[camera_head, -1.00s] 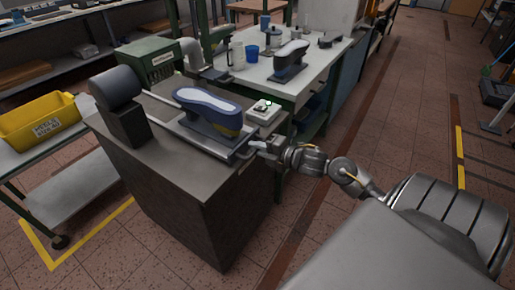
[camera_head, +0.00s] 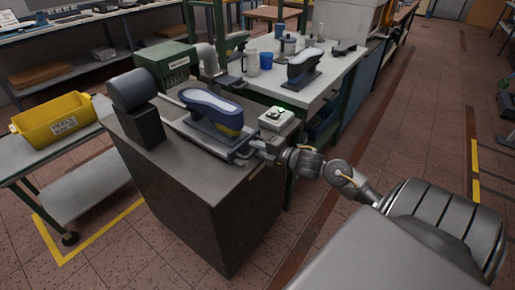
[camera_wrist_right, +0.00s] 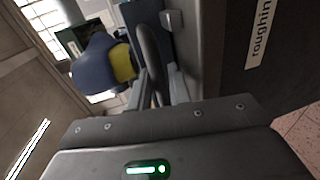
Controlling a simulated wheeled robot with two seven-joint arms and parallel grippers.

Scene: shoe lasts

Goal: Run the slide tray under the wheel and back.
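The slide tray (camera_head: 186,127) lies on the dark machine bench and carries a shoe upper on its last, sole up, blue and yellow with a pale sole (camera_head: 208,101). The wheel (camera_head: 132,89) is a dark drum on a stand at the bench's back left; the shoe is to its right, apart from it. My right gripper (camera_head: 259,148) is at the tray's near right end. In the right wrist view, its fingers close around a dark upright handle (camera_wrist_right: 149,55), with the blue and yellow shoe (camera_wrist_right: 98,62) beyond. My left gripper is not in view.
A white switch box (camera_head: 276,117) sits right of the tray. A green machine housing (camera_head: 165,63) with a grey pipe stands behind. A yellow bin (camera_head: 52,115) is on a cart at left.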

